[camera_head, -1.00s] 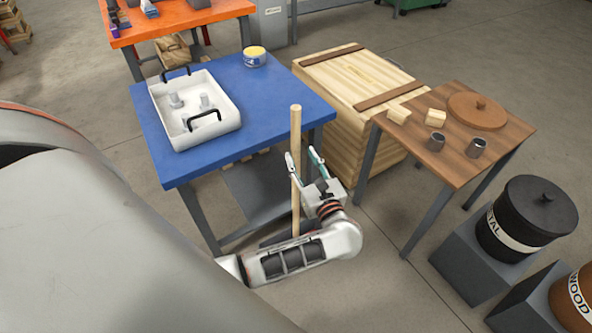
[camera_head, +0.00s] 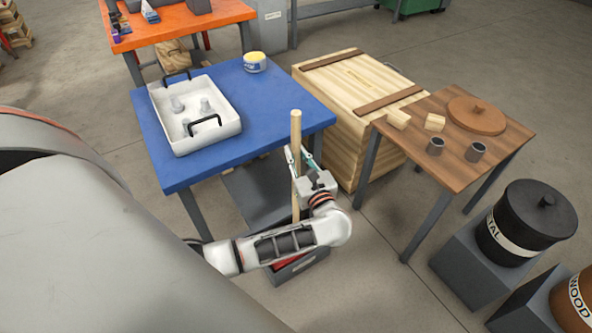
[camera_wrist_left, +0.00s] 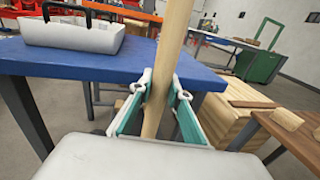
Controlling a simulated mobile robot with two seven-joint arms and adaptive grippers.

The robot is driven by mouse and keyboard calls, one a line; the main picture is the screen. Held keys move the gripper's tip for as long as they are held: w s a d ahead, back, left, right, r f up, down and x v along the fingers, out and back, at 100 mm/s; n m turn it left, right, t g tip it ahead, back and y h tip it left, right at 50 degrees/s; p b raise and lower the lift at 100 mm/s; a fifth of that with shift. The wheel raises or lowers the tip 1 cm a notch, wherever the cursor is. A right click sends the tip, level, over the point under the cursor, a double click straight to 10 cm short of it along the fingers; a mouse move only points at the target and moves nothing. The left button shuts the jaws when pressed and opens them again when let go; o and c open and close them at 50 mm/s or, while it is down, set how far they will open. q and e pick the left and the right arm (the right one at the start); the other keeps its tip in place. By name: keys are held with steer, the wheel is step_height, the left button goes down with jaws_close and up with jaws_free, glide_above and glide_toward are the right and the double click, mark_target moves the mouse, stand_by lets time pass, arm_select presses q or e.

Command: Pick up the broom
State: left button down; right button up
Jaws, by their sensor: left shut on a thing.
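The broom's wooden handle (camera_head: 296,140) stands upright in front of the right edge of the blue table. My left gripper (camera_head: 298,158) is shut on the handle below its top end. In the left wrist view the handle (camera_wrist_left: 168,60) runs upward between the two teal-lined fingers of the left gripper (camera_wrist_left: 160,100). The broom's lower end is hidden behind my left arm in the head view. My right gripper is not in view.
The blue table (camera_head: 270,90) bears a white tray (camera_head: 226,118) and a yellow-topped tub (camera_head: 255,62). A wooden crate (camera_head: 345,105) and a brown table (camera_head: 465,165) stand to the right. Black (camera_head: 535,215) and brown bins stand at the lower right.

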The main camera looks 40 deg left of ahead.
arm_select(q)
steer(key=shift+r, duration=0.15)
steer(key=shift+r, duration=0.2)
step_height(320, 180, up, 18)
steer(key=p, duration=0.2)
steer(key=shift+r+p, duration=0.25)
steer(key=shift+p, duration=0.15)
steer(key=shift+r, duration=0.55)
